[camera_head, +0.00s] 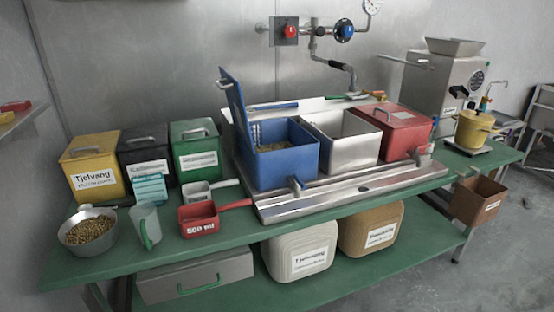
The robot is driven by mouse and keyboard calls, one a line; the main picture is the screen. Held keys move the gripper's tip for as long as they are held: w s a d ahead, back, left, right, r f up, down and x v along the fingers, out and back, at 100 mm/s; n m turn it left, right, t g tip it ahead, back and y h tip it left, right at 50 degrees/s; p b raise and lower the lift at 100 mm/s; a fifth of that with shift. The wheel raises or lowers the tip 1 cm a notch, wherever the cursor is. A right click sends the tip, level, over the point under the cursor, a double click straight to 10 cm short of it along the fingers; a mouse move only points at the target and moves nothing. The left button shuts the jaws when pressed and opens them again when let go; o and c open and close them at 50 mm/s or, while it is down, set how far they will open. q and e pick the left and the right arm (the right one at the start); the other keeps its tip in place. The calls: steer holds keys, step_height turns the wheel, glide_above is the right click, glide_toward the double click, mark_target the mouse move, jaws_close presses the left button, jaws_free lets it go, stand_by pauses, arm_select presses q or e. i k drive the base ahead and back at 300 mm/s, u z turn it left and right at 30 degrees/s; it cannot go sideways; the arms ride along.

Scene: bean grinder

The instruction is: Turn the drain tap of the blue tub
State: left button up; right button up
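The blue tub (283,168) stands on the metal drain tray near the middle of the green bench. Its blue lid (233,101) is open and stands up at the left. Grain-like material (270,147) shows inside. The drain tap (297,185) sticks out low on the tub's front right; its exact handle position is too small to tell. Neither of my grippers shows in the head view.
A steel tub (342,147) and a red lidded tub (402,135) stand right of the blue tub. A red scoop (198,219), a clear jug (146,227) and a grain bowl (88,232) stand front left. The metal tray's front strip (350,193) is mostly clear.

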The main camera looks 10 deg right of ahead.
mark_target(294, 178)
steer(key=z, duration=1.25)
steer(key=i, duration=0.85)
steer(key=u, duration=1.2)
